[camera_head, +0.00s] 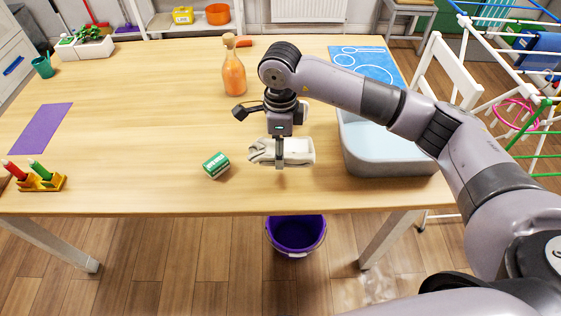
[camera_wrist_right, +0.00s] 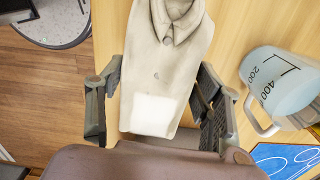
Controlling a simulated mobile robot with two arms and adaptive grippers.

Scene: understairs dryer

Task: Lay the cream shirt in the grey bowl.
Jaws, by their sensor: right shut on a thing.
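The cream shirt (camera_head: 298,151), folded with its collar showing, is at the table's front middle. It also shows in the right wrist view (camera_wrist_right: 165,65), between the fingers. My right gripper (camera_head: 280,164) points down and is shut on the shirt. Whether the shirt touches the table or is just above it, I cannot tell. The grey bowl (camera_head: 388,164), a wide tub, stands on the table to the right of the shirt; my right arm hides part of its far side. My left gripper is not in view.
A green-and-white box (camera_head: 216,165) lies left of the shirt. A measuring jug (camera_wrist_right: 282,85) is beside the shirt in the wrist view. A purple bucket (camera_head: 296,234) is on the floor.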

